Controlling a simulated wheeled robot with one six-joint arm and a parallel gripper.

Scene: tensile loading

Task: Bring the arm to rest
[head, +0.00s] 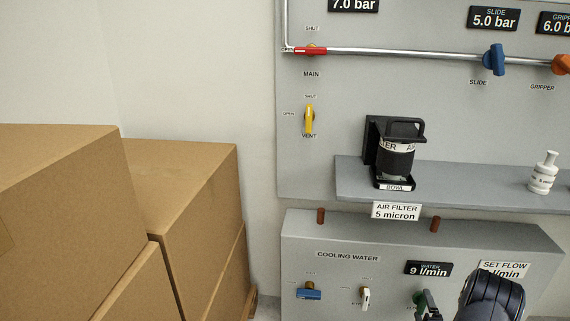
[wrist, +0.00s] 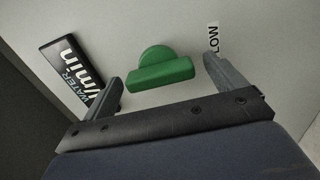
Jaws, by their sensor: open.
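My gripper (wrist: 163,74) is open in the wrist view, with its two fingers apart. A green knob (wrist: 160,72) shows between and beyond the fingertips, and neither finger appears to touch it. In the head view my gripper (head: 431,302) is at the lower right edge, in front of the cooling water panel (head: 330,235). There the green knob (head: 418,298) is partly hidden by my gripper. My dark arm link (head: 490,296) shows beside it.
A grey shelf (head: 470,192) juts out above the panel, holding an air filter (head: 397,160) and a white bottle (head: 543,172). Brown pegs (head: 435,224) stand on the panel's top. Cardboard boxes (head: 60,215) fill the left. A water display (wrist: 70,68) sits left of the knob.

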